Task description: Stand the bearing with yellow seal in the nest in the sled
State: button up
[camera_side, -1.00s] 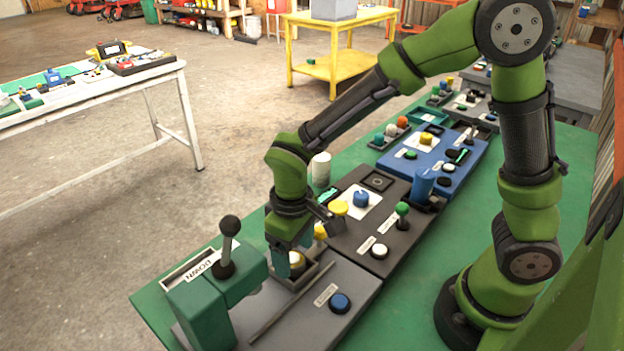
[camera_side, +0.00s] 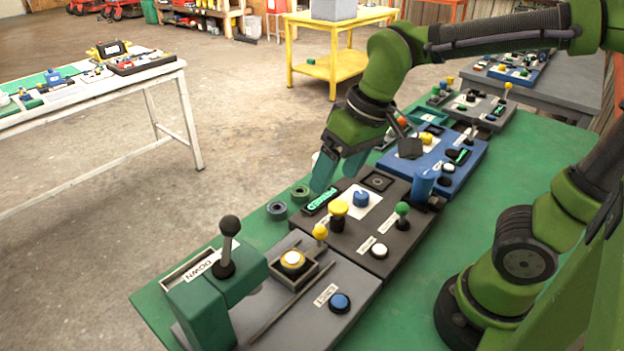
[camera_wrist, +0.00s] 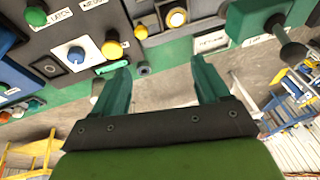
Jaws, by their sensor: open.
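The bearing with the yellow seal (camera_side: 293,259) sits in the nest of the dark square sled (camera_side: 309,278) on the grey plate. It looks level, with its yellow ring facing up; how deep it sits I cannot tell. It also shows in the wrist view (camera_wrist: 177,17) at the top. My gripper (camera_side: 336,173) is well away from it, up and to the right, above the far edge of the dark panel. In the wrist view my gripper (camera_wrist: 160,61) has its two teal fingers wide apart with nothing between them.
A green press (camera_side: 215,290) with a black-knobbed lever marked DOWN stands left of the sled. The dark panel (camera_side: 385,230) carries several knobs and buttons.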

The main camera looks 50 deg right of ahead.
jog(key=s+d+r+m+t, duration=0.1)
jog(key=s+d+m+t, duration=0.2)
jog(key=s+d, duration=0.1)
jog(key=shift+s+d+r+t, duration=0.15)
jog(key=shift+s+d+t, duration=0.15)
jog(key=shift+d+t, duration=0.15)
dwell(1.0)
